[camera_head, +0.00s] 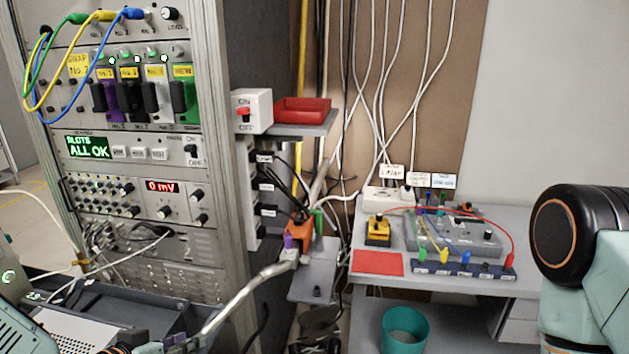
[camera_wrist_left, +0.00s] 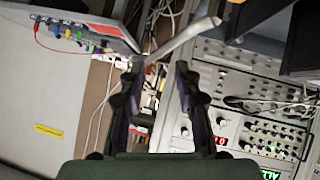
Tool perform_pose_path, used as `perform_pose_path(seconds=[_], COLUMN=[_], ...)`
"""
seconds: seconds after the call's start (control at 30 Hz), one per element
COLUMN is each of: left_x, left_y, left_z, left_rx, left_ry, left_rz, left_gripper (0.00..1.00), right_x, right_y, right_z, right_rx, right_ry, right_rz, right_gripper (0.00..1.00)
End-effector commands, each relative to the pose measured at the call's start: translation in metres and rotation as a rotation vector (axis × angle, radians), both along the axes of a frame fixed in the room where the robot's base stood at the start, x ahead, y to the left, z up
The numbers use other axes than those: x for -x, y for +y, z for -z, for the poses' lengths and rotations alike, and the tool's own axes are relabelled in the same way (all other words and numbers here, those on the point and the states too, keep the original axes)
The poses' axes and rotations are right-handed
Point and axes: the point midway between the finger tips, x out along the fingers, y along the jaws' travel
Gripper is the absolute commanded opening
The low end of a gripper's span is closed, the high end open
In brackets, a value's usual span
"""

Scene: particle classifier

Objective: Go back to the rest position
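My left gripper (camera_head: 172,344) is low in the head view, partly cut off by the bottom edge. In the left wrist view its two dark fingers (camera_wrist_left: 160,76) stand apart, with nothing visible held between them. A light grey bar (camera_head: 245,292) runs up and right from near the gripper in the head view. It also shows just beyond the fingertips in the left wrist view (camera_wrist_left: 188,36); I cannot tell whether they touch. A joint of my right arm is at the right edge of the head view; its gripper is out of view.
An instrument rack (camera_head: 150,215) with plugged cables stands left. A shelf carries a red tray (camera_head: 302,110) and a switch box (camera_head: 252,111).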

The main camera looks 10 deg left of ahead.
Motion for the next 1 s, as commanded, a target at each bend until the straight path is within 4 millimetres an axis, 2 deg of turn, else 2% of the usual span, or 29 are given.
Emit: perform_pose_path(seconds=[0.17, 0.3, 0.4, 0.6, 0.87, 1.0], left_x=[0.053, 0.108, 0.148, 0.21, 0.273, 0.269], left_y=[-0.029, -0.044, -0.051, -0.055, -0.052, -0.052], left_z=[0.054, 0.093, 0.114, 0.136, 0.148, 0.168], left_rx=[-0.03, -0.07, -0.107, -0.18, -0.272, -0.265], left_ry=[0.254, 0.465, 0.6, 0.785, 0.949, 0.942], left_rz=[0.034, 0.037, 0.032, 0.015, -0.006, -0.013], left_gripper=[0.33, 0.33, 0.33, 0.33, 0.33, 0.33], right_x=[0.0, 0.0, 0.0, 0.0, 0.0, 0.0], right_y=[0.0, 0.0, 0.0, 0.0, 0.0, 0.0], right_z=[0.0, 0.0, 0.0, 0.0, 0.0, 0.021], right_rx=[0.0, 0.0, 0.0, 0.0, 0.0, 0.0], right_ry=[0.001, 0.001, 0.001, 0.001, 0.001, 0.0], right_rz=[0.0, 0.0, 0.0, 0.0, 0.0, 0.0], right_gripper=[0.4, 0.4, 0.4, 0.4, 0.4, 0.4])
